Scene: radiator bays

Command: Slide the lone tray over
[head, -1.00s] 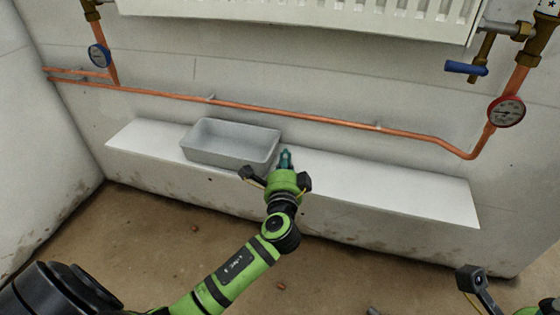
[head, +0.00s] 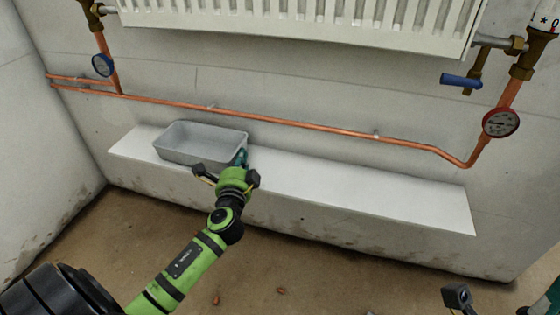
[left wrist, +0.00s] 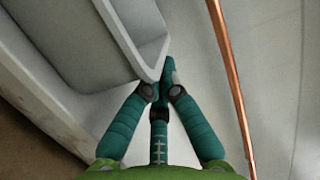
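A grey open tray (head: 201,153), empty, stands upright on the left part of the white ledge (head: 360,190). My left gripper (head: 242,157) is at the tray's right end. In the left wrist view the tray (left wrist: 118,85) fills the upper left, and the left gripper (left wrist: 161,85) has its teal fingers drawn together at the tray's corner. They look shut and in contact with its outside, not around its wall. Part of the tray's right end is hidden by the gripper.
A copper pipe (head: 300,123) runs along the wall behind and above the ledge, under a white radiator (head: 300,25). A blue-handled valve (head: 461,81) and a red gauge (head: 501,123) are at right. The ledge right of the gripper is clear.

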